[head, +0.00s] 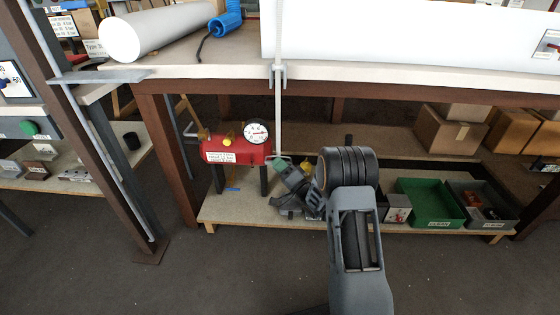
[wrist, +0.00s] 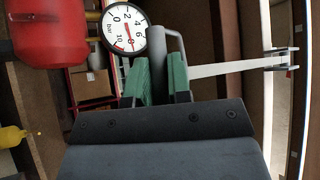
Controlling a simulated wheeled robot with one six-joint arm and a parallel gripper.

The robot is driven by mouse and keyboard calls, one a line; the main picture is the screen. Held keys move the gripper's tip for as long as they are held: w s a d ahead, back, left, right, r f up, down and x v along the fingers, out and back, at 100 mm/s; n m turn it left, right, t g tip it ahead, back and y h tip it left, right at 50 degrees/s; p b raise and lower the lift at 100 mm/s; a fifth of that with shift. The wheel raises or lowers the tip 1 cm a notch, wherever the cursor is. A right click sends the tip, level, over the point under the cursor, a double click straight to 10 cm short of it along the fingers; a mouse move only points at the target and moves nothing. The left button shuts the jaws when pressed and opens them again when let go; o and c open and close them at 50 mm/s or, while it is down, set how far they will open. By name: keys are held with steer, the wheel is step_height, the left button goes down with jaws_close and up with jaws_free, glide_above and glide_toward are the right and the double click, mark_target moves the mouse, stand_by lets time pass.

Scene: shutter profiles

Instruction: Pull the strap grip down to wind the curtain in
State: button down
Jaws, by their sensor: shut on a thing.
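The pale strap (head: 278,115) hangs straight down from a metal guide (head: 278,75) at the table's front edge. It also shows in the wrist view (wrist: 225,68), running from the guide at the right toward my gripper. My gripper (head: 284,168) is at the strap's lower end, below the tabletop. In the wrist view my gripper (wrist: 160,78) has its green pads closed on the dark grey bar of the strap grip (wrist: 156,48). A thin grey loop joins the grip to the strap. In the head view my gripper partly hides the grip.
A red tank (head: 235,148) with a pressure gauge (head: 257,132) stands just left of my gripper, close to it. A green bin (head: 428,203) and cardboard boxes are on the lower shelf at right. A white roll (head: 155,30) lies on the tabletop.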

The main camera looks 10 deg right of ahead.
steer(key=shift+f, duration=0.75)
steer(key=c, duration=1.3)
jaws_free()
steer(key=shift+c, duration=0.2)
steer(key=p+v, duration=0.3)
steer(key=v, duration=1.1)
